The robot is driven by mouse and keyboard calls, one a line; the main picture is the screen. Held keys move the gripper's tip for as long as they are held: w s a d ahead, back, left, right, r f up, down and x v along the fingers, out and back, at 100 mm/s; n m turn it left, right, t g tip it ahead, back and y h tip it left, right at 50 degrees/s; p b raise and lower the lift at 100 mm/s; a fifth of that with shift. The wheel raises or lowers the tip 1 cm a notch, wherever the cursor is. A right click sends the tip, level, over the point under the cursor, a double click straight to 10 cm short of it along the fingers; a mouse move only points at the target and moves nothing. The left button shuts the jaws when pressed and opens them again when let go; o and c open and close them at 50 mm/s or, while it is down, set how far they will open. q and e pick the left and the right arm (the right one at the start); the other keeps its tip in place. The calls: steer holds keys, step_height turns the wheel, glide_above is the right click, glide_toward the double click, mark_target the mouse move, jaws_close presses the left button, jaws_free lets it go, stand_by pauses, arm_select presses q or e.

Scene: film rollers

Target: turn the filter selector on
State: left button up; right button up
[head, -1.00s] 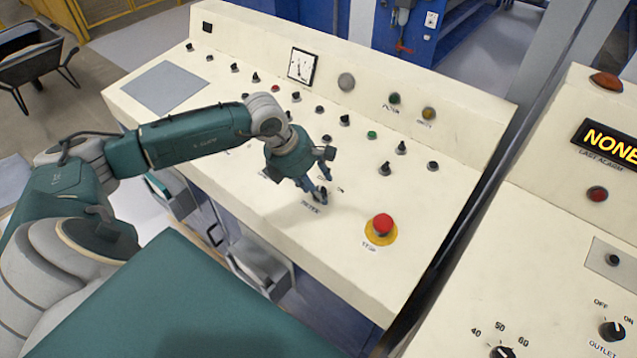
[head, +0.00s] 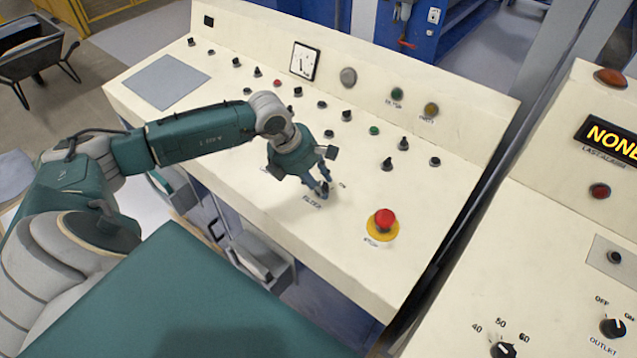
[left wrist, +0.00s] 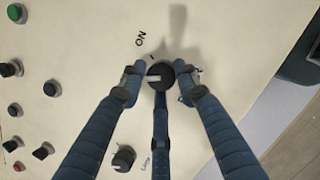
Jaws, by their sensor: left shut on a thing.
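The filter selector is a round black knob with a white pointer mark, seen in the left wrist view (left wrist: 161,76). Its pointer lies toward the picture's left, while the "ON" label and a small tick sit above and to the left of the knob. My left gripper (head: 323,178) is over the panel at the selector, beside the "FILTER" label. In the left wrist view its fingers (left wrist: 159,84) stand around the knob, one on each side and one below, shut on it. In the head view the fingers hide most of the knob. My right gripper is not in view.
A red stop button (head: 384,220) on a yellow base is right of my left gripper. Several black knobs and small buttons line the panel (head: 240,180) behind it. Another black knob (left wrist: 123,158) is close by in the left wrist view. A second console stands at right.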

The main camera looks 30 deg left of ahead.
arm_select(q)
steer(key=m+b, duration=0.1)
steer(key=b, duration=0.1)
steer(key=m+b, duration=0.2)
steer(key=m+g+h+b, duration=0.1)
steer(key=m+b, duration=0.1)
steer(key=shift+w+d, duration=0.25)
steer(key=shift+w, duration=0.05)
steer(key=m+g+b, duration=0.1)
steer(key=m+b, duration=0.2)
steer(key=shift+m, duration=0.4)
steer(key=shift+m+g+b, duration=0.6)
steer(key=shift+m+b, duration=0.25)
steer(key=shift+m, duration=0.65)
steer(key=o, duration=1.1)
steer(key=shift+s+r, duration=0.1)
steer(key=shift+d, duration=0.15)
